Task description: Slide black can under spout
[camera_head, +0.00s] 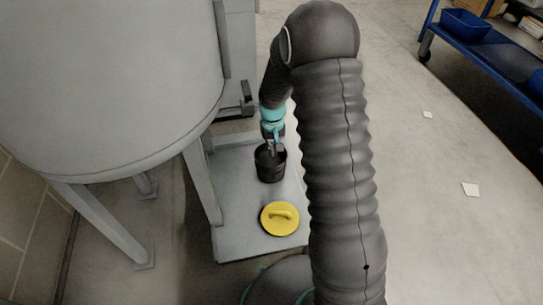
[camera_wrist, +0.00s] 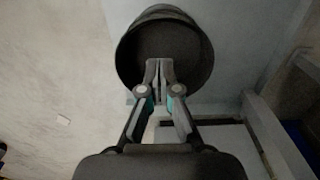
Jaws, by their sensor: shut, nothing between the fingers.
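The black can (camera_head: 271,170) stands open on a pale platform (camera_head: 240,225), in the middle of the head view. In the wrist view the can (camera_wrist: 192,84) shows its round, dark opening. My gripper (camera_wrist: 158,68) is shut, with its fingertips together over the can's opening. In the head view my gripper (camera_head: 272,148) is at the can's top. I cannot tell whether the tips are inside the can or in front of it. A dark fitting (camera_head: 236,112) sits beside the tank behind the can; I cannot tell if it is the spout.
A yellow lid with a handle (camera_head: 280,219) lies on the platform in front of the can. A large grey tank (camera_head: 110,80) on legs stands at the left. A blue rack (camera_head: 490,55) with bins is at the far right. The floor between is mostly clear.

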